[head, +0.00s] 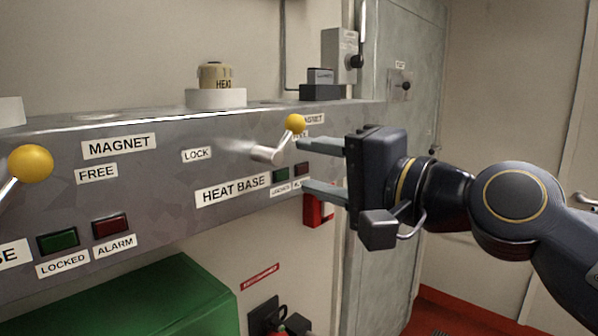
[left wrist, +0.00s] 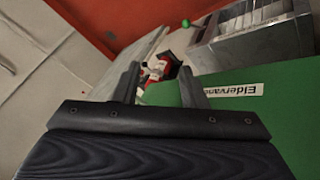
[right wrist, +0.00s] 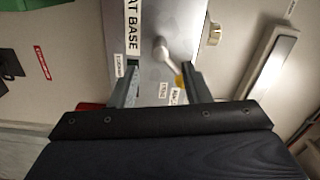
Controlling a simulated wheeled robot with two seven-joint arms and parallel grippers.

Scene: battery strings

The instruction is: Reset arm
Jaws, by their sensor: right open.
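My right gripper (head: 322,167) is open and empty in front of the grey panel (head: 150,190), beside a lever with a yellow ball knob (head: 296,124). The lever's grey arm points up and right, away from the LOCK label (head: 197,155). In the right wrist view the lever (right wrist: 165,52) shows beyond the fingers, its yellow knob partly hidden by the right-hand finger. My left gripper (left wrist: 160,85) shows only in the left wrist view, its fingers apart with nothing between them, over a green surface and the floor.
Another yellow-knobbed lever (head: 31,164) is at the panel's left. A cylinder marked HEAT (head: 216,76) stands in a white ring on the panel's top. A green box (head: 150,300) is below. A red box (head: 318,208) hangs behind my right gripper. A grey cabinet (head: 395,50) stands behind.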

